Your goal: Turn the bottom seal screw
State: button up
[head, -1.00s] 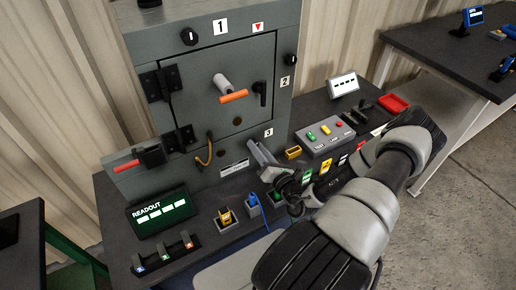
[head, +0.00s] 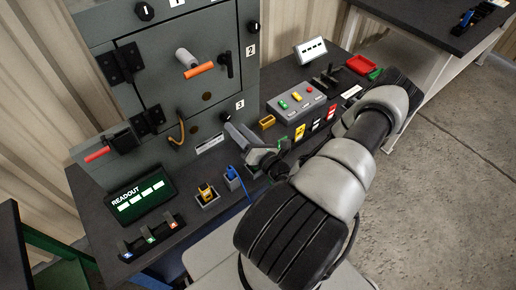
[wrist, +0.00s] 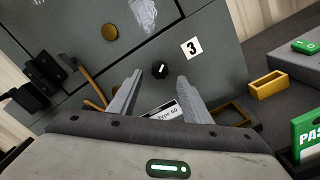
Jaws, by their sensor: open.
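The bottom seal screw, a small black knob (wrist: 160,71) beside the label 3, is on the lower part of the grey cabinet front (wrist: 90,75). It also shows in the head view (head: 225,116), just above my gripper (head: 240,136). In the wrist view my gripper (wrist: 160,80) is open, with one grey finger to each side below the knob. The knob appears between and slightly beyond the fingertips, and nothing is held. I cannot tell how far the tips are from the cabinet face.
An orange cable (head: 178,130) and an orange-handled lever (head: 198,70) are on the cabinet. A yellow open box (wrist: 267,86) and a grey button box (head: 297,101) stand to the right. A readout screen (head: 140,195) and small sockets (head: 207,196) are at the front left.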

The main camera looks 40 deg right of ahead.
jog(key=s, duration=1.2)
jog(key=shift+s, duration=0.35)
